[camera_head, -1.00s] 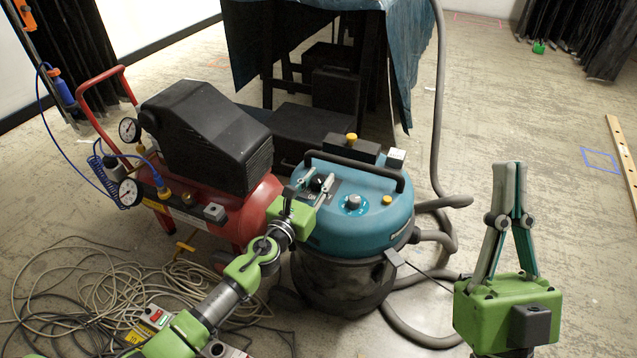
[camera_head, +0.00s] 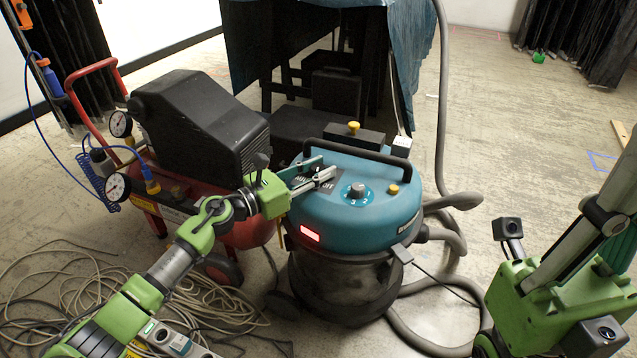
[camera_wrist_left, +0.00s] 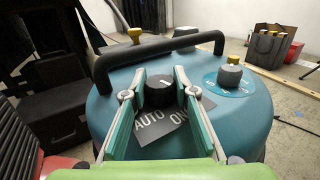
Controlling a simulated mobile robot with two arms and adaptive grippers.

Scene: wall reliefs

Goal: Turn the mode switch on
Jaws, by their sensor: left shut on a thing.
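The mode switch (camera_wrist_left: 160,93) is a black knob on a dark plate (camera_wrist_left: 170,136) marked AUTO and ON, on top of a teal vacuum machine (camera_head: 372,215). My left gripper (camera_wrist_left: 160,80) has its fingers on both sides of the knob and is shut on it. In the head view the left gripper (camera_head: 327,170) reaches in from the left over the machine's top and mostly hides the knob. A red light (camera_head: 310,234) glows on the machine's front. My right gripper (camera_head: 600,222) is at the right edge, away from the machine, its fingertips cut off by the frame.
A numbered dial (camera_head: 357,191) and a yellow button (camera_head: 393,189) sit beside the switch. A black handle (camera_head: 360,150) arches behind it. A red compressor (camera_head: 245,232) stands at left; coiled cables (camera_head: 90,290) lie on the floor. A grey hose (camera_head: 455,235) curves at right.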

